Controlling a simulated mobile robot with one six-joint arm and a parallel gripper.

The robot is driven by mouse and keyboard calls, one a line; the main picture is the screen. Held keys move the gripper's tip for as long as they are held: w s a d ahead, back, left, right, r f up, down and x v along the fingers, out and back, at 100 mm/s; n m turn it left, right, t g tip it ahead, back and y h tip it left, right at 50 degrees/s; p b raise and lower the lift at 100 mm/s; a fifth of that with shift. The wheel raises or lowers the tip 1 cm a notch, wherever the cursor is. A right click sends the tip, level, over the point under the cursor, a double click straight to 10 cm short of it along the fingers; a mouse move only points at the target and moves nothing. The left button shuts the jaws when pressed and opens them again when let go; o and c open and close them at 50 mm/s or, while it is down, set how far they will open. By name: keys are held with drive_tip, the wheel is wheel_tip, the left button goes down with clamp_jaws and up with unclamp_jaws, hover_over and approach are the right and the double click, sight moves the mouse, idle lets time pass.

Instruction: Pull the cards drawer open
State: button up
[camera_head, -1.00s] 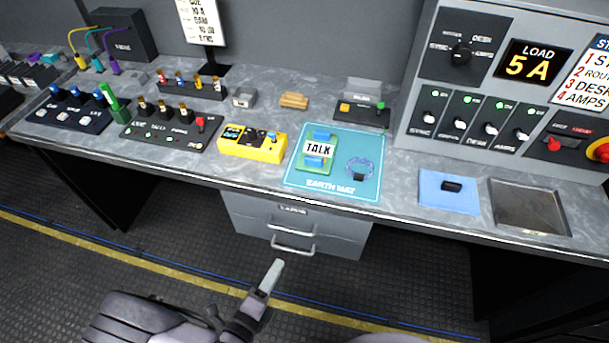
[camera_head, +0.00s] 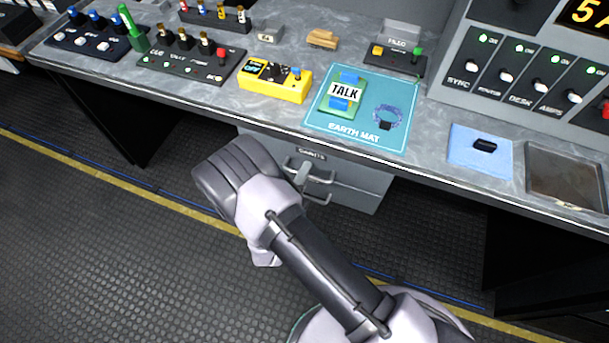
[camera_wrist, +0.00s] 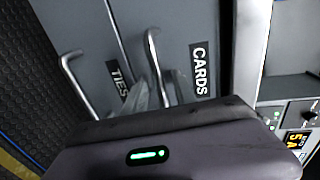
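The cards drawer is the upper front of the grey drawer unit (camera_head: 352,185) under the desk. Its CARDS label (camera_wrist: 199,69) and bar handle (camera_wrist: 153,55) show in the wrist view. The drawer front looks flush with the unit. My gripper (camera_wrist: 160,92) is at this handle, with one pale finger on each side of the bar and a gap between them. Contact with the bar cannot be made out. In the head view my gripper (camera_head: 302,173) is at the drawer front, partly hidden by my arm.
The TIES drawer, with its own handle (camera_wrist: 78,85), is directly below. The desk edge (camera_head: 270,127) overhangs the drawers. On top lie a teal earth mat (camera_head: 322,122), a yellow device (camera_head: 272,90) and a blue pad (camera_head: 470,155). The floor in front is clear.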

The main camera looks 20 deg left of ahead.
drive_tip(key=shift+c, duration=0.2)
clamp_jaws()
idle(1.3)
